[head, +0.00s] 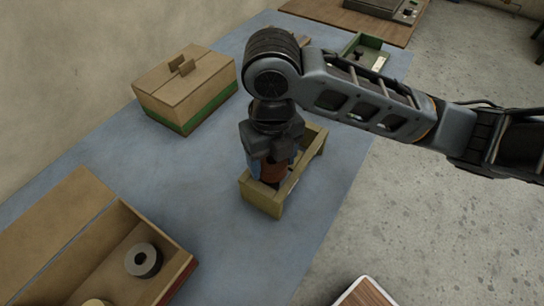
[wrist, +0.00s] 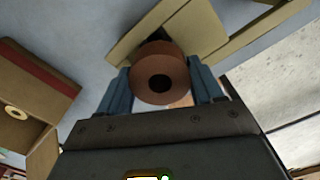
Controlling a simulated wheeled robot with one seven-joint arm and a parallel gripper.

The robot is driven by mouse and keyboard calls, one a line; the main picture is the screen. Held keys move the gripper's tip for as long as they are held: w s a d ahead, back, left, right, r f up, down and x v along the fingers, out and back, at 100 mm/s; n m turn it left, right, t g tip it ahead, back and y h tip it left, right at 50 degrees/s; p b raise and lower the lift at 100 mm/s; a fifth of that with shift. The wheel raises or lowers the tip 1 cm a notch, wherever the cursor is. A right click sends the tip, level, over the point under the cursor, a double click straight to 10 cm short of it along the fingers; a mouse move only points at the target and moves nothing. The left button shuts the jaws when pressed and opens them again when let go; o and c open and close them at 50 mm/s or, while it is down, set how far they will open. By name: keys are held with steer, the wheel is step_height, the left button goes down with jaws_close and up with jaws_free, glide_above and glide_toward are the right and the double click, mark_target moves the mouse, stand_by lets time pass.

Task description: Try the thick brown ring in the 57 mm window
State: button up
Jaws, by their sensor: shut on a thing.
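The thick brown ring (head: 272,172) is held between the fingers of my gripper (head: 268,168). In the wrist view the ring (wrist: 180,82) shows its round face and dark centre hole, with a blue finger on each side. A pale wooden gauge frame (head: 262,202) stands on the blue table right at the gripper. In the wrist view the frame (wrist: 196,32) lies beyond the ring, and a dark opening shows beside the ring's upper left. The ring covers most of that opening, so I cannot tell whether it has entered it. No size marking is readable.
An open cardboard box (head: 178,258) with a grey ring (head: 143,260) stands at the lower left. A closed box with a green band (head: 188,88) stands at the back left. A green tray (head: 366,52) lies behind my arm. The blue table (head: 205,190) is clear left of the frame.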

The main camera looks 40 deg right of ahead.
steer(key=shift+f+b, duration=0.5)
steer(key=shift+b, duration=0.5)
stand_by(1.2)
stand_by(0.5)
steer(key=o, duration=1.2)
steer(key=shift+o, duration=0.2)
steer(key=shift+r, duration=0.1)
steer(key=shift+r+p, duration=2.35)
steer(key=shift+r, duration=1.1)
